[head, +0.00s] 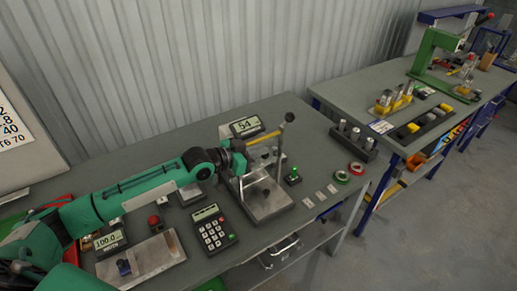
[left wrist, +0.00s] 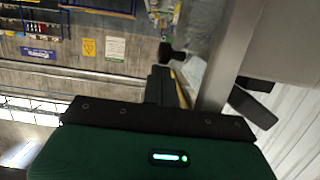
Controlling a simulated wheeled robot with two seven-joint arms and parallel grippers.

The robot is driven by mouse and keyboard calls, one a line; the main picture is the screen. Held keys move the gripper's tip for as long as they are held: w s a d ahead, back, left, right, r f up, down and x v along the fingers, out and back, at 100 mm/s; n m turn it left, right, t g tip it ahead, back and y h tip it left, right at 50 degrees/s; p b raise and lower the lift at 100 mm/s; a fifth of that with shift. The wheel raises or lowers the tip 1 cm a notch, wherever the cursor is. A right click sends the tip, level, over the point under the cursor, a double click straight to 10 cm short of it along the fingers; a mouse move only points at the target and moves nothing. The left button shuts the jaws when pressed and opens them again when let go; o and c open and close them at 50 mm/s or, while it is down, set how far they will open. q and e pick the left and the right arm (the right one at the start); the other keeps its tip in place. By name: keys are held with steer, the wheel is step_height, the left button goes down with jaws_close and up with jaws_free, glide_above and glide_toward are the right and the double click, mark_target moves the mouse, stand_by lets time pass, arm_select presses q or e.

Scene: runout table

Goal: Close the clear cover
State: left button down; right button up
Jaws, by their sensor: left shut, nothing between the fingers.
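A bench fixture with a metal base plate (head: 268,207) stands at the middle of the table, with a post and a dark ball knob (head: 289,117) behind it. A see-through cover with thin edges (head: 262,180) seems to stand over the plate; its exact angle is hard to tell. A yellow strip (head: 263,137) runs across its top. My left gripper (head: 240,166) is at the fixture's left side, shut and empty. In the left wrist view the dark fingers (left wrist: 160,86) are beside a yellow strip (left wrist: 181,92); I cannot tell whether they touch. My right gripper is not in view.
A display reading 54 (head: 246,126) stands behind the fixture. A keypad unit (head: 213,229) is in front of my left arm. A corrugated wall (head: 190,70) closes the back.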

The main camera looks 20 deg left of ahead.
arm_select(q)
step_height(320, 180, down, 12)
steer(key=b, duration=0.7)
steer(key=shift+r, duration=0.25)
steer(key=shift+f, duration=0.1)
